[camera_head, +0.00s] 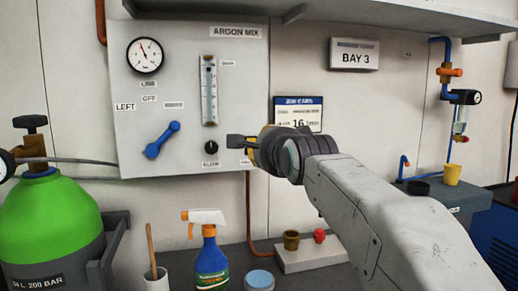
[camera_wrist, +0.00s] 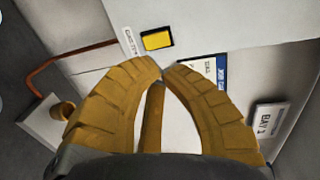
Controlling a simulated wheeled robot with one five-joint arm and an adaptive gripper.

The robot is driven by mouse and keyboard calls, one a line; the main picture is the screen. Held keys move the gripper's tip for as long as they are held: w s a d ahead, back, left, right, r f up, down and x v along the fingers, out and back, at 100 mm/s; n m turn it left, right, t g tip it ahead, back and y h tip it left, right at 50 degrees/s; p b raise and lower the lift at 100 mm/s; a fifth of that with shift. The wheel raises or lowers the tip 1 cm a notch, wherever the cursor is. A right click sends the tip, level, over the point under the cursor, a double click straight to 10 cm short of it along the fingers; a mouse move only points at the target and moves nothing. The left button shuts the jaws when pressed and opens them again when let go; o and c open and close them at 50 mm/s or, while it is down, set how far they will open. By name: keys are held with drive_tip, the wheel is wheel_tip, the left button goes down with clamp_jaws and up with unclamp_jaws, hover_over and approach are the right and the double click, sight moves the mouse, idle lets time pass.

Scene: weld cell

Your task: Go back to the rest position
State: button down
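My gripper (camera_head: 240,142) is in front of the argon mix panel (camera_head: 130,100), near its lower right edge, right of the black knob (camera_head: 211,147). In the wrist view its two ochre fingers (camera_wrist: 161,72) curve together and their tips meet or nearly meet. I see no object held at the tips. An ochre bar shows between the fingers; I cannot tell what it is. My arm reaches in from the lower right. The blue lever (camera_head: 162,139) on the panel is tilted, and the gripper is apart from it.
A green gas cylinder (camera_head: 50,222) stands at left. A spray bottle (camera_head: 211,262), a white cup (camera_head: 156,279) with a stick and a box with a red button (camera_head: 319,235) are below. A shelf (camera_head: 330,10) overhangs the panel. A yellow cup (camera_head: 452,174) stands at right.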

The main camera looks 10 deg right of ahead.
drive_tip(key=s+f+n+g+p, duration=0.4)
drive_tip(key=s+f+n+p, duration=0.1)
drive_tip(key=s, duration=0.6)
drive_tip(key=s+f+n+g+p, duration=0.4)
drive_tip(key=s+f+n+p, duration=0.2)
drive_tip(key=s, duration=0.5)
drive_tip(key=s+f+n+g+p, duration=0.5)
drive_tip(key=s+f+n+p, duration=0.1)
drive_tip(key=s, duration=0.6)
drive_tip(key=shift+d+n+p, duration=0.15)
drive_tip(key=shift+n+p, duration=0.35)
drive_tip(key=shift+p, duration=0.5)
